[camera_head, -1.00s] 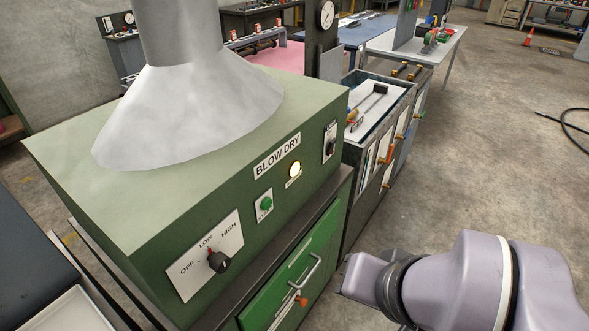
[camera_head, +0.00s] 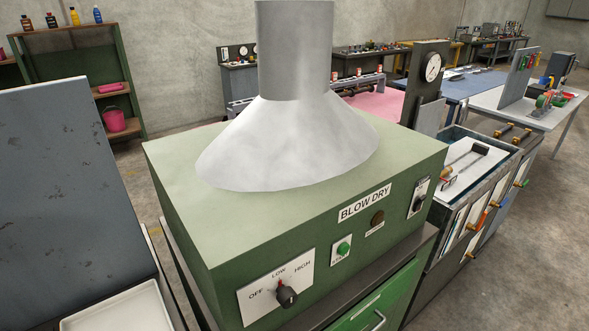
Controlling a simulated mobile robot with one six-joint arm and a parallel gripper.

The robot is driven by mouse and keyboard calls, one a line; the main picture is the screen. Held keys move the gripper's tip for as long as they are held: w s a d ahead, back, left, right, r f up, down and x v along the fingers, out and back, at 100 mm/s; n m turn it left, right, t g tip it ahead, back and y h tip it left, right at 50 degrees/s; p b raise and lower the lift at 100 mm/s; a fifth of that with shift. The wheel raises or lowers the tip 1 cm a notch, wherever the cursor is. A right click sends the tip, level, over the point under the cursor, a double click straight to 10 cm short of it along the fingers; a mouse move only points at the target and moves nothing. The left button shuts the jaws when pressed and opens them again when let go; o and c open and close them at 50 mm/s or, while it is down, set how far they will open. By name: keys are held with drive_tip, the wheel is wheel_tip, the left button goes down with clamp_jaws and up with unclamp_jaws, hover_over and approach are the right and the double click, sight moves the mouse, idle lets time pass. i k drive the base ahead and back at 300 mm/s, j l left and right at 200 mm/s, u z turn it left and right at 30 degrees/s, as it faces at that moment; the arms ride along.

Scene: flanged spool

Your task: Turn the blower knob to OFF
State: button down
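The blower knob (camera_head: 287,296) is black with a red mark and sits on a white plate (camera_head: 262,291) low on the front of the green BLOW DRY box (camera_head: 215,240). The plate reads OFF, LOW and HIGH from left to right. The red mark points up at about LOW. My gripper is not in the head view, and nothing touches the knob.
Right of the plate are a green button (camera_head: 344,249), an unlit amber lamp (camera_head: 377,218) and a black switch (camera_head: 418,196). A grey hood (camera_head: 290,140) stands on the box. A dark panel (camera_head: 75,180) and white tray (camera_head: 120,320) are at left.

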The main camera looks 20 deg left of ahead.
sight(287, 297)
drive_tip(key=k+j, duration=0.2)
drive_tip(key=k, duration=0.25)
drive_tip(key=k+j, duration=0.15)
drive_tip(key=k, duration=0.35)
